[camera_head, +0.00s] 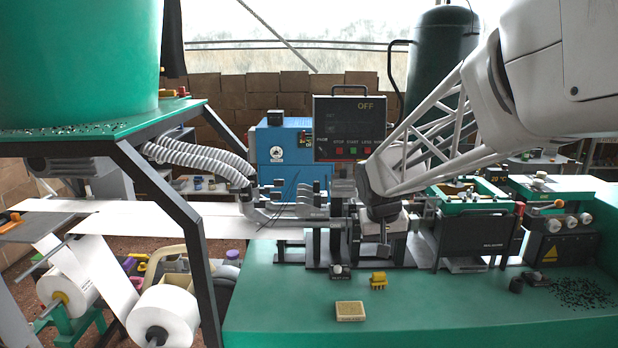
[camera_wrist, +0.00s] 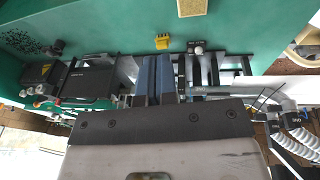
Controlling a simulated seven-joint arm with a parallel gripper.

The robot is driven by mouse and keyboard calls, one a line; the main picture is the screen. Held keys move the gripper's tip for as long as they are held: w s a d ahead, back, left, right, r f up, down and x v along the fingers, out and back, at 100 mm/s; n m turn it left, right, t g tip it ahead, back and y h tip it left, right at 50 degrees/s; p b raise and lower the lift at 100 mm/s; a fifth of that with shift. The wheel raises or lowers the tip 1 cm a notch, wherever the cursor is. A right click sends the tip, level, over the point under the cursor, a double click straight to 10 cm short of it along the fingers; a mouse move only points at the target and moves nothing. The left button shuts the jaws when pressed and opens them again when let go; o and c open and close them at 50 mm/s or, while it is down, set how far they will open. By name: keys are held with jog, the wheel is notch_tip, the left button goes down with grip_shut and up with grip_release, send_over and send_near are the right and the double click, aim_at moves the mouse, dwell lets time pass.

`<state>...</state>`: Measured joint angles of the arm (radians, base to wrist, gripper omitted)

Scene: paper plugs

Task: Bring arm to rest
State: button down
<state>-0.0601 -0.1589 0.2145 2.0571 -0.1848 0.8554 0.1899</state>
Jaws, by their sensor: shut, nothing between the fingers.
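My arm reaches in from the upper right in the head view, its white lattice link slanting down to my gripper (camera_head: 384,248). My gripper points down over the machine on the green bench (camera_head: 290,315), just left of the black box with the green frame. In the wrist view my gripper's two bluish fingers (camera_wrist: 157,62) lie side by side, shut, with nothing seen between them. Parts of the machine behind the gripper are hidden by it.
A control panel (camera_head: 350,128) reading OFF stands behind my gripper. A yellow block (camera_head: 378,280) and a small tan box (camera_head: 350,311) lie on the bench front. Paper rolls (camera_head: 165,316) hang at left below a large green tub (camera_head: 80,60).

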jog(key=s+d+y, duration=0.1)
jog(key=s, duration=3)
jog(key=shift+d, duration=0.3)
